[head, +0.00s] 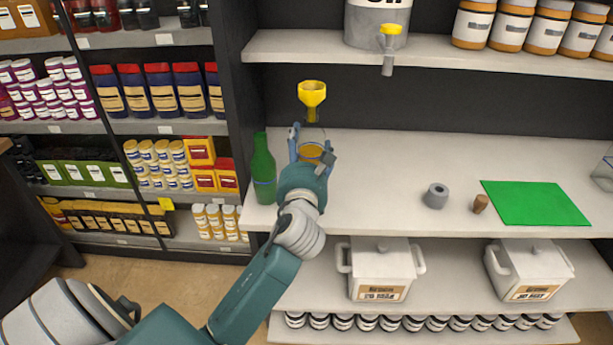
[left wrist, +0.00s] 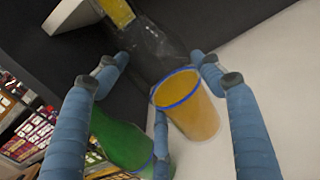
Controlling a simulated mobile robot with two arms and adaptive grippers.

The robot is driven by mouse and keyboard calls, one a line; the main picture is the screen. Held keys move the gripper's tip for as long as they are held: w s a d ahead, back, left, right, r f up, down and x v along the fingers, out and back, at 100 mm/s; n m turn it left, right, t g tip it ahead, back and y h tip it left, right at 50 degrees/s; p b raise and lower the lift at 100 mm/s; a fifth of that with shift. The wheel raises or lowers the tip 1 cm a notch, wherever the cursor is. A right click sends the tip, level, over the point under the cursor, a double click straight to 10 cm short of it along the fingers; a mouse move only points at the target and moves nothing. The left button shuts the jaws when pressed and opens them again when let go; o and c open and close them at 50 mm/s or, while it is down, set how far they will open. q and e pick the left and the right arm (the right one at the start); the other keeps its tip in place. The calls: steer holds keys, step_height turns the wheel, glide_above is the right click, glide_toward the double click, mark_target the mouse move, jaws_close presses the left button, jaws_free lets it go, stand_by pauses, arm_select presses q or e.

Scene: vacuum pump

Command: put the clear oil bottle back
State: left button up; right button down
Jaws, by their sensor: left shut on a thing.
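The clear oil bottle (head: 311,153) holds orange-yellow oil with a blue ring around it. It is upright over the left end of the middle shelf (head: 380,180). In the left wrist view the clear oil bottle (left wrist: 190,108) is between my fingers. My left gripper (head: 310,148) is shut on it; it also shows in the left wrist view (left wrist: 165,90). I cannot tell whether the bottle's base touches the shelf. A yellow funnel (head: 312,93) shows right above the bottle; whether it sits in the neck is unclear. My right gripper is out of view.
A green bottle (head: 263,170) stands just left of my gripper. A green mat (head: 535,203), a cork (head: 480,204) and a grey ring (head: 435,196) lie to the right. Another funnel (head: 390,38) hangs at the upper shelf (head: 430,55). The shelf's middle is clear.

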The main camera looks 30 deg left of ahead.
mark_target(306, 157)
arm_select(q)
step_height(306, 157, down, 3)
steer(key=shift+f, duration=0.3)
step_height(306, 157, down, 4)
steer(key=shift+r+b, duration=0.25)
steer(key=shift+b, duration=0.35)
steer(key=shift+f, duration=0.4)
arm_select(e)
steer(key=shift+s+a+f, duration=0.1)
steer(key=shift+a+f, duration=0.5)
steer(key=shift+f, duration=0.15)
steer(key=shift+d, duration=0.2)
arm_select(q)
steer(key=o, duration=1.4)
steer(key=shift+f, duration=0.15)
steer(key=shift+o, duration=0.2)
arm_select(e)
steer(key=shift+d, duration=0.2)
